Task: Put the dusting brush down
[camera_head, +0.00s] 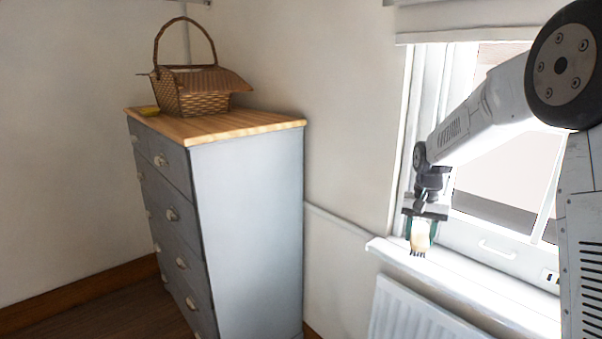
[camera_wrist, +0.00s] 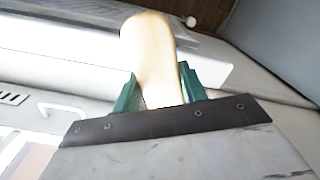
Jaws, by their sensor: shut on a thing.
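The dusting brush (camera_head: 420,236) is in my gripper (camera_head: 421,222), with its pale handle between the fingers and dark bristles pointing down. In the head view it hangs in front of the window, near the left end of the white windowsill (camera_head: 470,285). In the wrist view the pale, rounded brush (camera_wrist: 150,55) stands out between the green fingers of my gripper (camera_wrist: 158,88). I cannot tell whether the brush touches the sill. The bristles are not clear in the wrist view.
A grey chest of drawers (camera_head: 250,200) with a wooden top stands left of the window. A white radiator (camera_head: 415,312) is below the sill. Bare floor (camera_head: 110,315) shows at the lower left.

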